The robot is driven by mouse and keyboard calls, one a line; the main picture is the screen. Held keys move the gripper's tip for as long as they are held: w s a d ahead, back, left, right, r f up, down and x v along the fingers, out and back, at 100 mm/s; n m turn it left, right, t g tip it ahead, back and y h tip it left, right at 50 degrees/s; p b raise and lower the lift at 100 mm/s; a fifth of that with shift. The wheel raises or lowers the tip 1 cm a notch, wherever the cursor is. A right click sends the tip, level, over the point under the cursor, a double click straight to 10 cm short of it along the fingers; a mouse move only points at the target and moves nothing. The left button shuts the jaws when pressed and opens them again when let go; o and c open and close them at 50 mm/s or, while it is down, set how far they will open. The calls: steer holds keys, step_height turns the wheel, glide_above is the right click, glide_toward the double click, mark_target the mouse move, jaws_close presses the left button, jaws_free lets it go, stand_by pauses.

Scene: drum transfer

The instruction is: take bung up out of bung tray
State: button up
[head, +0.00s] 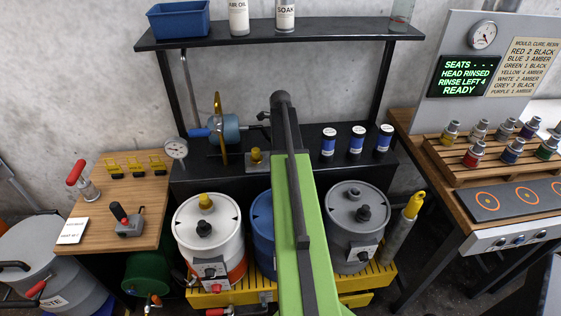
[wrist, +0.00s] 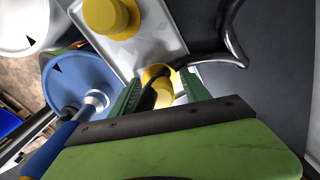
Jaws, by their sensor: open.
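The bung tray (wrist: 150,48) is a light grey metal tray in the wrist view. A large yellow bung (wrist: 108,14) stands on it at the top. A second yellow bung (wrist: 158,74) is lower in that view, between the green fingers of my gripper (wrist: 160,85). The gripper is open, with a finger on each side of this bung; I cannot tell whether they touch it. A dark part covers some of the bung. In the head view one yellow bung (head: 256,157) shows on the dark bench, left of my green arm, which hides the gripper.
A dark curved handle (wrist: 232,45) lies right of the bung in the wrist view. A white drum (head: 208,235), a blue drum (head: 262,225) and a grey drum (head: 355,235) stand before the bench. Several blue jars (head: 356,140) stand right of the arm.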

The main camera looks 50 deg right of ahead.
jaws_close()
steer(key=shift+r+p, duration=0.55)
step_height(320, 180, up, 4)
steer(key=p, duration=0.4)
steer(key=s+d+r+p, duration=0.1)
steer(key=s+r+p, duration=0.8)
steer(key=s, duration=0.2)
steer(key=shift+s+d, duration=0.25)
steer(key=shift+s, duration=0.05)
